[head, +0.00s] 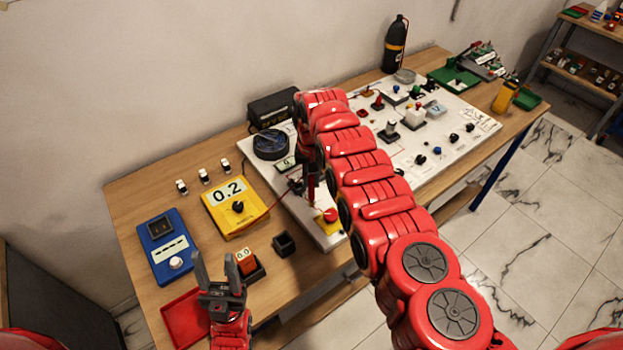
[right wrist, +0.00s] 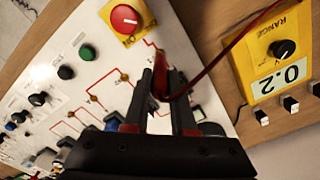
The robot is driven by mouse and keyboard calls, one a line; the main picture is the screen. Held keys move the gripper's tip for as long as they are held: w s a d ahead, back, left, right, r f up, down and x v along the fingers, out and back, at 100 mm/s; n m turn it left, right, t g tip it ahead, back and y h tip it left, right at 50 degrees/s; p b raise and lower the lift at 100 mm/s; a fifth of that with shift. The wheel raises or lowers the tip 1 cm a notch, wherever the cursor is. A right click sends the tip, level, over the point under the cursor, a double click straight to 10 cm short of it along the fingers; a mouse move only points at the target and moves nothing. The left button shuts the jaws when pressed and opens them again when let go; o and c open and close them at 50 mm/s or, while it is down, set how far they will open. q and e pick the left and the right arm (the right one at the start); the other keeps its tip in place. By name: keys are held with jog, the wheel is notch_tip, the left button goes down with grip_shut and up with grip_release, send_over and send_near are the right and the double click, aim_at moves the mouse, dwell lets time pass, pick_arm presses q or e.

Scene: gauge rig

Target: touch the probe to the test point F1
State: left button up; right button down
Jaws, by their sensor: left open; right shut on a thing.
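My right gripper (right wrist: 165,90) is shut on the red probe (right wrist: 161,70) over the white board (right wrist: 185,60). In the head view the red probe (head: 311,186) points down near the board's front left corner; whether its tip touches the board is unclear. Brass test points (right wrist: 125,77) sit along red lines on the board, beside the gripper in the right wrist view. Their labels are too small to read, so I cannot tell which is F1. A red lead runs from the probe to the yellow meter (head: 236,205), which reads 0.2. My left gripper (head: 219,272) is open and empty.
A red button on a yellow base (head: 330,221) stands at the board's near corner. A blue box (head: 168,246), a red tray (head: 184,319), a small orange gauge (head: 246,261) and a black holder (head: 284,244) are on the table's left part. My right arm covers part of the board.

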jog(key=shift+r, duration=0.1)
notch_tip(320, 180, up, 8)
jog(key=p, duration=0.7)
jog(key=shift+p, duration=0.35)
jog(key=shift+f, duration=0.2)
